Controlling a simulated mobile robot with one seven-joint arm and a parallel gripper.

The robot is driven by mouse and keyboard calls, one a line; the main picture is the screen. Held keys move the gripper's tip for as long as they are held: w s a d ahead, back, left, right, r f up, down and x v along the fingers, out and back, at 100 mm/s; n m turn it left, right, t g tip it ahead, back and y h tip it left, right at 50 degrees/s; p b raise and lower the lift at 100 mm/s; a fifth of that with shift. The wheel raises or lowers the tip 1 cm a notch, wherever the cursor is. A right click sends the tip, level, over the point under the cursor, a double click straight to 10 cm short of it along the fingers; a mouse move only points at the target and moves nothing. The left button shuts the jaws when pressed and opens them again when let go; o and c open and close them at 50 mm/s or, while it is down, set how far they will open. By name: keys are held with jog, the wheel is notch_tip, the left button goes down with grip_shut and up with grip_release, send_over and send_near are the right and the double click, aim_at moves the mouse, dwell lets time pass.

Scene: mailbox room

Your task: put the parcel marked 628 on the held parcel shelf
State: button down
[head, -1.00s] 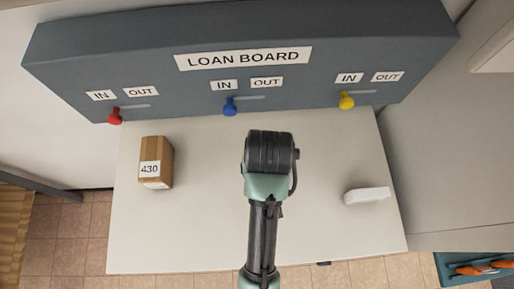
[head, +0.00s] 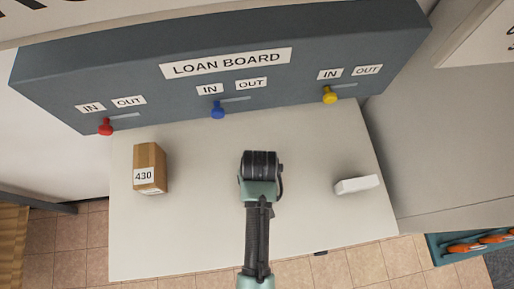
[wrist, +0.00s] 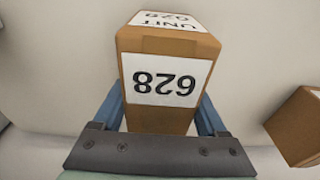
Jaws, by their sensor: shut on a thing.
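The brown parcel marked 628 (wrist: 165,82) fills the middle of the wrist view, with a white label on its front and another on its top. My gripper (wrist: 160,112) is shut on it, one blue finger on each side. In the head view my arm (head: 258,185) reaches over the white table, and its wrist hides the gripper and the parcel. I cannot make out a held parcel shelf in any view.
A parcel marked 430 (head: 150,168) stands on the table (head: 200,245) to the left; a brown box (wrist: 298,125) shows at right in the wrist view. A white block (head: 357,184) lies right. The loan board (head: 130,78) with three coloured knobs runs along the back.

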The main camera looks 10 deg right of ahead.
grip_release()
jog(key=shift+f, duration=0.1)
